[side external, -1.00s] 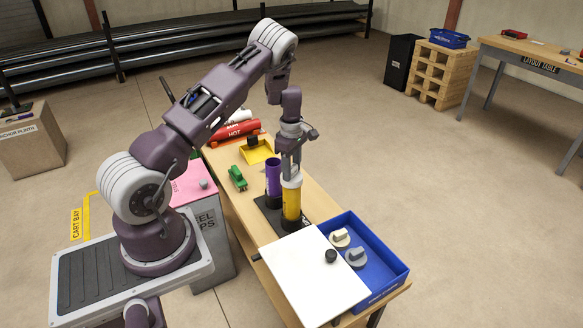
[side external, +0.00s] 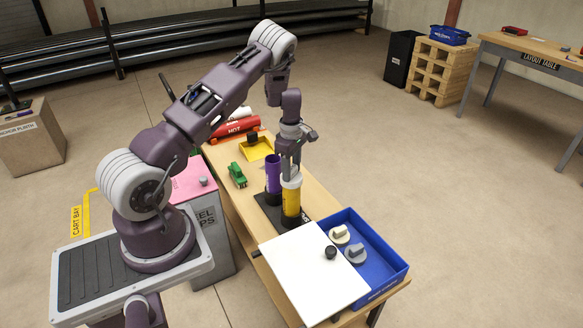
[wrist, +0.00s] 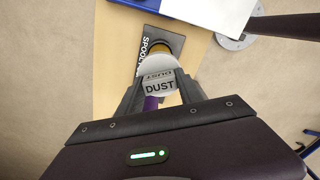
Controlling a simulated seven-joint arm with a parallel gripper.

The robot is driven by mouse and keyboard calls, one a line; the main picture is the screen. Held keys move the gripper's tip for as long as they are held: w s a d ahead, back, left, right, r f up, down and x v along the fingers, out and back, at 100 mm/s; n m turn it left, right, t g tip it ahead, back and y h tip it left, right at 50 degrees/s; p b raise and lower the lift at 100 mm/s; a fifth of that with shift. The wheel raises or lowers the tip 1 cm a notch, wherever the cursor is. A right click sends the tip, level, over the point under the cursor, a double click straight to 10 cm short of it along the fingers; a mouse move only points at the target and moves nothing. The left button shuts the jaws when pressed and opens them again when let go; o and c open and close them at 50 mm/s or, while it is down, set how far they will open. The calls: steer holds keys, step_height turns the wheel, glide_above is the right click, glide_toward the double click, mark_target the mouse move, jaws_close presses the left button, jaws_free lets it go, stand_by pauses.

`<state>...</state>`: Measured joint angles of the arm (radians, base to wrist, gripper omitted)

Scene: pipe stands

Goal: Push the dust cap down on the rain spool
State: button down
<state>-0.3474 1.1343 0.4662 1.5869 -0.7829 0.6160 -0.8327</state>
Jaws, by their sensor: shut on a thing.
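My gripper (side external: 290,166) is shut on the white dust cap (wrist: 158,78), which reads "DUST" in the wrist view. In the side view the dust cap (side external: 291,182) is at the top of the upright yellow spool (side external: 291,203). Whether it is fully seated cannot be told. The yellow spool (wrist: 161,47) shows just past the cap in the wrist view. A purple spool (side external: 272,174) stands beside it on the same dark base (side external: 264,208), labelled "SPOOL…" in the wrist view. No "rain" label is legible on either spool.
A white board (side external: 300,278) with a black knob lies in front of the spools. A blue tray (side external: 388,284) with two knobbed caps is to its right. A green toy-like part (side external: 237,175), yellow tray (side external: 248,154) and red cylinder (side external: 236,128) are behind on the bench.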

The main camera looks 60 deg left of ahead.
steer(key=shift+f, duration=0.65)
stand_by(0.4)
steer(key=c, duration=0.7)
jaws_free()
steer(key=shift+r, duration=0.1)
steer(key=shift+r, duration=3.7)
